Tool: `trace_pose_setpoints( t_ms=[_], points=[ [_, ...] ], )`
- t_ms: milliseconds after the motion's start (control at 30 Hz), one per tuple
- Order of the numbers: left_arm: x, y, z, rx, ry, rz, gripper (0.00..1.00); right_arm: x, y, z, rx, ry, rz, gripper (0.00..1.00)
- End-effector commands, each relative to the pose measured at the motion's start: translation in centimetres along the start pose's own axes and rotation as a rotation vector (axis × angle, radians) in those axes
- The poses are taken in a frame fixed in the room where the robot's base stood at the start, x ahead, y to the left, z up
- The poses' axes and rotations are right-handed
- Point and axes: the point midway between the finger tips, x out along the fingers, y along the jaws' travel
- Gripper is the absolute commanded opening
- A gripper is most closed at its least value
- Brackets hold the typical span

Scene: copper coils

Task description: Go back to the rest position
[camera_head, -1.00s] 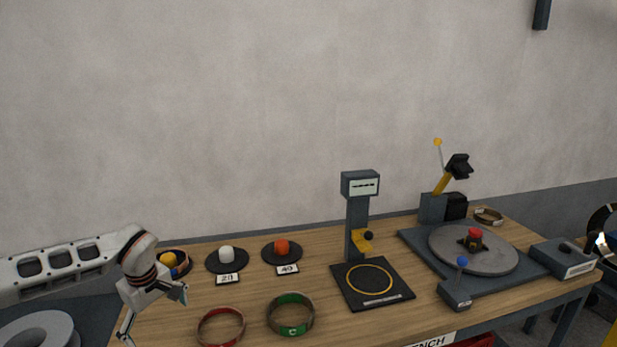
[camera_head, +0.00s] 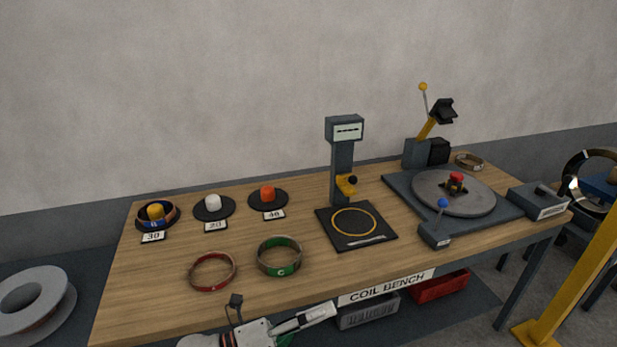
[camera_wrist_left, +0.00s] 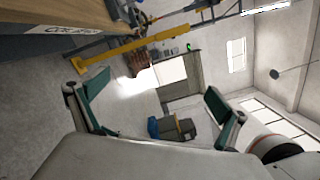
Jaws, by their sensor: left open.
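My left gripper (camera_head: 281,308) is low at the bottom edge of the head view, in front of the coil bench's front edge. In the left wrist view its two fingers (camera_wrist_left: 155,97) are spread wide with nothing between them. The rest of the left arm is mostly out of the head view. My right gripper is in neither view.
The wooden bench (camera_head: 150,290) holds a red coil (camera_head: 212,289), a green coil (camera_head: 280,271), a scale (camera_head: 357,240) and a turntable (camera_head: 425,197). A grey spool (camera_head: 35,300) stands at left, a yellow post (camera_head: 575,280) at right. The wrist view shows open floor.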

Motion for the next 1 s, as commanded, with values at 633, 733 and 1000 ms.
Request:
trace_pose_setpoints(
  t_ms=[633,733,1000],
  points=[
    [-23.8,16.4,-8.6,-1.715,-1.179,0.165,1.00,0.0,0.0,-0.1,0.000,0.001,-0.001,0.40],
    [-26.5,17.3,-11.3,-1.838,-1.284,0.175,1.00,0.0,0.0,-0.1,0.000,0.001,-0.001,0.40],
    [-28.8,17.8,-13.6,-1.937,-1.373,0.180,1.00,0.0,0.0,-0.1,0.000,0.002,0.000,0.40]
  ],
)
